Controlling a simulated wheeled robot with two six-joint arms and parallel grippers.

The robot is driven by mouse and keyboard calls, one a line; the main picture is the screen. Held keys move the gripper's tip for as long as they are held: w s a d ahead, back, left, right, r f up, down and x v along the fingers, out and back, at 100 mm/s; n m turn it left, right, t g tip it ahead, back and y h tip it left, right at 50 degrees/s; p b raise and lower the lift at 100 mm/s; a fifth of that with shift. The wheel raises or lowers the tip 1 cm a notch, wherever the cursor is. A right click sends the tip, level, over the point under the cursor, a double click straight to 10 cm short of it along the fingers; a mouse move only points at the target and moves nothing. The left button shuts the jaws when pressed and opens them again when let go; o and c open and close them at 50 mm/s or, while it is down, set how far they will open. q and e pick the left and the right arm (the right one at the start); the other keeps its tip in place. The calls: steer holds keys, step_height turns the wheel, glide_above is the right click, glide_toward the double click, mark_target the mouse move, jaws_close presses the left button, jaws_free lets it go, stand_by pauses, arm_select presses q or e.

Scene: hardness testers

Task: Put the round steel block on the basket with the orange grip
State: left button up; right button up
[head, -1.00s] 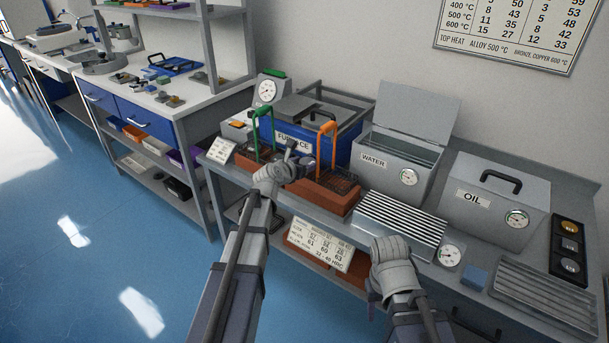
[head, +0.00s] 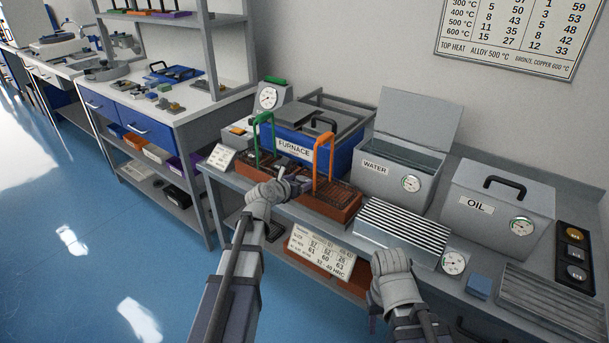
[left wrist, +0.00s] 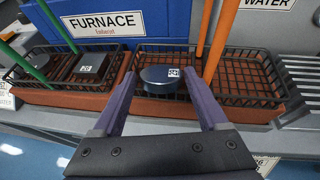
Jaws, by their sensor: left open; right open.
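The round steel block (left wrist: 160,79) is a dark disc with a small square tag on top. In the left wrist view it appears to sit at the left end of the wire basket with the orange grip (left wrist: 252,98). My left gripper (left wrist: 164,88) is open, with a finger on either side of the block; contact cannot be told. In the head view the basket's upright orange grip (head: 325,140) stands right of my left gripper (head: 292,186), which hides the block there. My right gripper (head: 378,318) is low over the bench's front edge; its fingers are mostly hidden.
The basket with the green grip (left wrist: 30,83) stands to the left and holds a dark square block (left wrist: 90,65). The blue furnace (head: 294,149) is behind the baskets. A water tank (head: 392,182), a ribbed rack (head: 400,231) and an oil tank (head: 490,210) stand to the right.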

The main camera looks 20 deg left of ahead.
arm_select(q)
steer(key=p+v, duration=0.2)
steer(key=v, duration=0.6)
steer(key=shift+r+p, duration=0.2)
steer(key=shift+p, duration=0.15)
steer(key=s+d+r+m+g+h+p, duration=0.1)
steer(key=s+d+m+g+p, duration=0.4)
steer(key=d+m, duration=0.35)
steer(key=s+d+r+m+g+h+p, duration=0.1)
steer(key=s+d+r+m+g+p, duration=0.1)
steer(key=s+d+m+p, duration=0.5)
steer(key=s+d+r+m+g+y+p, duration=0.2)
steer(key=s+m+p, duration=0.3)
steer(key=m, duration=0.6)
steer(key=s+d+r+m+g+y+p, duration=0.2)
steer(key=s+r+m+g+y+p, duration=0.2)
steer(key=m, duration=0.7)
steer(key=s+p, duration=0.2)
steer(key=s, duration=0.2)
steer(key=shift+r+g, duration=0.3)
steer(key=shift+o, duration=0.2)
